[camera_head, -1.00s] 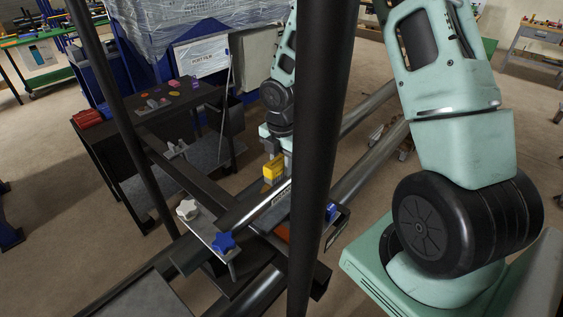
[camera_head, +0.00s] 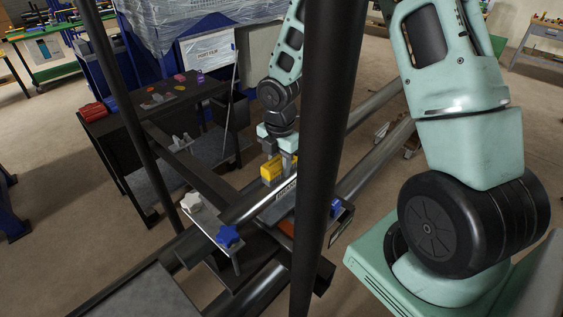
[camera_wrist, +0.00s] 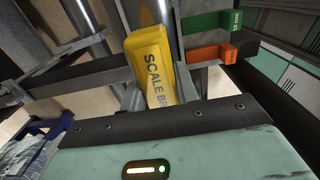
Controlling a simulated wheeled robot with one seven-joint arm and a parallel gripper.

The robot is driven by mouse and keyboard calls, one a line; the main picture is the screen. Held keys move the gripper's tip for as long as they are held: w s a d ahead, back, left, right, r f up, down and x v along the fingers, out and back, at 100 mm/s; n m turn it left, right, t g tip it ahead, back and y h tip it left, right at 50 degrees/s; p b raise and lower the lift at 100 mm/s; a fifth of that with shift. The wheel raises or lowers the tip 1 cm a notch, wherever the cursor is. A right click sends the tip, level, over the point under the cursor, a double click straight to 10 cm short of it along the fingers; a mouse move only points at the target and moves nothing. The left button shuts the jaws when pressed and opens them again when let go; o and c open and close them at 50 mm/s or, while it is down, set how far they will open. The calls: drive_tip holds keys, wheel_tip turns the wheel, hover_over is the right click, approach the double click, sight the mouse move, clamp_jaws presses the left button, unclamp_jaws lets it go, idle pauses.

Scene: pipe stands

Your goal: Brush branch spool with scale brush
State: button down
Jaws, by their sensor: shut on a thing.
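The yellow scale brush (camera_head: 266,172) is held in my gripper (camera_head: 278,157) over the shiny pipe that looks like the branch spool (camera_head: 238,207). In the wrist view the brush (camera_wrist: 150,58) shows part of its "SCALE BR" lettering and stands between the fingers. My gripper is shut on its body. The spool lies slantwise across the dark stand. The bristles are hidden, so I cannot tell whether they touch the pipe.
A white star knob (camera_head: 191,202) and a blue star knob (camera_head: 228,236) stick up near the spool's close end. A dark upright post (camera_head: 322,150) hides part of the stand. A dark bench (camera_head: 120,125) with small parts stands at the left.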

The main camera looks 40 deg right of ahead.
drive_tip(key=shift+w+d+f+p, duration=0.15)
drive_tip(key=shift+d+p, duration=0.1)
drive_tip(key=shift+d, duration=0.4)
drive_tip(key=shift+w+d+r+p, duration=0.1)
drive_tip(key=shift+d+p, duration=0.1)
drive_tip(key=shift+d, duration=0.4)
drive_tip(key=shift+s+a+f+b, duration=0.1)
drive_tip(key=shift+s+a+b, duration=0.1)
drive_tip(key=shift+a, duration=0.5)
drive_tip(key=shift+s+a+f+b, duration=0.1)
drive_tip(key=shift+s+a+b, duration=0.05)
drive_tip(key=shift+a, duration=0.55)
drive_tip(key=shift+w+d+r+p, duration=0.15)
drive_tip(key=shift+d+p, duration=0.25)
drive_tip(key=shift+d, duration=0.3)
drive_tip(key=shift+w+d+p, duration=0.1)
drive_tip(key=shift+d+p, duration=0.25)
drive_tip(key=shift+d, duration=0.35)
drive_tip(key=shift+s+a+r, duration=0.1)
drive_tip(key=shift+s+a, duration=0.05)
drive_tip(key=shift+a, duration=1.25)
drive_tip(key=shift+w+d+p, duration=0.15)
drive_tip(key=shift+d, duration=0.55)
drive_tip(key=shift+w+d+p, duration=0.1)
drive_tip(key=shift+d+p, duration=0.05)
drive_tip(key=shift+d, duration=0.55)
drive_tip(key=shift+r+p, duration=0.95)
drive_tip(key=shift+p, duration=0.15)
